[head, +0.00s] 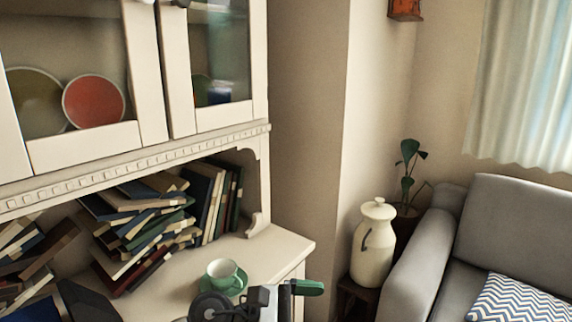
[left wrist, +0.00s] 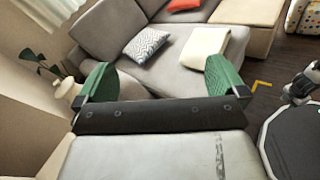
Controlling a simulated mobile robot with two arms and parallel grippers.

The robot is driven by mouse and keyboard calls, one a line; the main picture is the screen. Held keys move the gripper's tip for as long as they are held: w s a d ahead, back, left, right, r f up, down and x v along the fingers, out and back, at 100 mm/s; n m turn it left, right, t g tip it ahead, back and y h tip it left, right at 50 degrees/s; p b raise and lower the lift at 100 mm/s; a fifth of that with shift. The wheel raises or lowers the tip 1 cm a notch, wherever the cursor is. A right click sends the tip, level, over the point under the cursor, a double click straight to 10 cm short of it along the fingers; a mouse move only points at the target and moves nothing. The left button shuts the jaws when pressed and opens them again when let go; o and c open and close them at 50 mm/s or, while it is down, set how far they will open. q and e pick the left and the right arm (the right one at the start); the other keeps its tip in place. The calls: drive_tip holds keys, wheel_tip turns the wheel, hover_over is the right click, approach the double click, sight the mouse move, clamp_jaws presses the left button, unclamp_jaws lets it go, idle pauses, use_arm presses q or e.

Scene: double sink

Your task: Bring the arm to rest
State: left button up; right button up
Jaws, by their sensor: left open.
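My left gripper (head: 308,287) shows at the bottom of the head view, past the front edge of the cabinet's counter, with a green finger pointing right. In the left wrist view the left gripper (left wrist: 162,80) is open, its two green fingers wide apart with nothing between them. The sofa lies beyond the fingers there. My right gripper does not show in either view.
A green cup (head: 222,273) on a saucer stands on the counter (head: 275,250) close to my left arm. Piled books (head: 140,225) lie behind it. A cream milk can (head: 373,245), a plant (head: 408,165) and a grey sofa (head: 515,225) are at the right.

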use_arm(q)
drive_tip(key=w+a+r+n+t, duration=0.15)
drive_tip(key=a+n+t, duration=0.25)
drive_tip(key=n+t, duration=0.65)
drive_tip(key=a+r+n+t, duration=0.35)
drive_tip(key=n+t, duration=0.35)
drive_tip(key=n, duration=0.7)
drive_tip(key=s+a+f+n+g+y, duration=0.2)
drive_tip(key=s+a+f+n+y, duration=0.1)
drive_tip(key=a+f+n+y, duration=1.5)
drive_tip(key=s+f+n+g+h, duration=0.1)
drive_tip(key=s+f+n+g, duration=0.4)
drive_tip(key=s, duration=0.5)
drive_tip(key=s+f+n+g+h, duration=0.1)
drive_tip(key=s+f+n+g, duration=0.3)
drive_tip(key=s+n+g, duration=0.5)
wheel_tip(320, 180, down, 24)
drive_tip(key=s+r+m+p, duration=0.1)
drive_tip(key=s+p, duration=0.1)
drive_tip(key=s, duration=0.1)
drive_tip(key=s+a+f+g+p, duration=0.1)
drive_tip(key=s+a+f, duration=0.1)
drive_tip(key=s+f, duration=1.3)
drive_tip(key=shift+s+a+f+y, duration=0.2)
drive_tip(key=shift+s+y, duration=0.1)
drive_tip(key=shift+s, duration=0.05)
drive_tip(key=shift+m, duration=0.25)
